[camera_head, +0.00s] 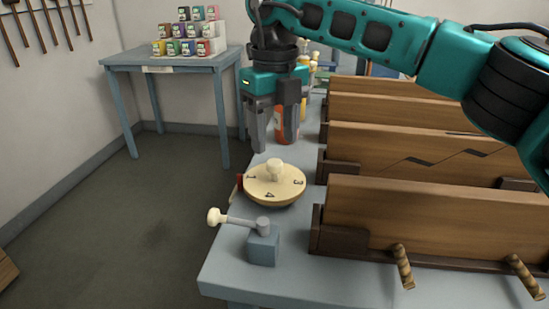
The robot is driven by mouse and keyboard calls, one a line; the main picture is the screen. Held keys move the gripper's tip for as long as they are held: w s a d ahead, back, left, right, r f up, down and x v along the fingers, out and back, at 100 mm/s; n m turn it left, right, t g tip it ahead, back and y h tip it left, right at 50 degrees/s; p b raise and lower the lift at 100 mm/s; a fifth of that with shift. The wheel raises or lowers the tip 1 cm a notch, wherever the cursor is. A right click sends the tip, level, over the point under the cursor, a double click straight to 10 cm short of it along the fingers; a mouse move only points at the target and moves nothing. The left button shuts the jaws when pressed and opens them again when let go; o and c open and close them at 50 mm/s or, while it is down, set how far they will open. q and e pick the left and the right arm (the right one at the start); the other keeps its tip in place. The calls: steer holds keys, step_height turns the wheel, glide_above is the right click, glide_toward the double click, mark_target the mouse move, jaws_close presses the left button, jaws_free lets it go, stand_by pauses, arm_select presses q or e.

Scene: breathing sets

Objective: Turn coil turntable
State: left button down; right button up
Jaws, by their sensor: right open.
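The coil turntable (262,192) is a round cream disc with numbers on top and a pale knob (275,168) standing at its middle. It sits near the left edge of the blue-grey workbench. A small red piece (238,187) shows at its left rim. My right gripper (271,143) points down just behind the turntable in the picture, its two grey fingers apart. An orange-red bottle (287,122) shows behind the fingers; I cannot tell whether they touch it. My left gripper is not in view.
A blue block with a lever and cream knob (215,216) stands in front of the turntable. Upright wooden panels (430,222) in dark holders fill the bench's right side. A side table (180,61) with coloured boxes stands at the back left. The floor at left is mostly clear.

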mark_target(275, 162)
steer(key=shift+f, duration=2.35)
jaws_close()
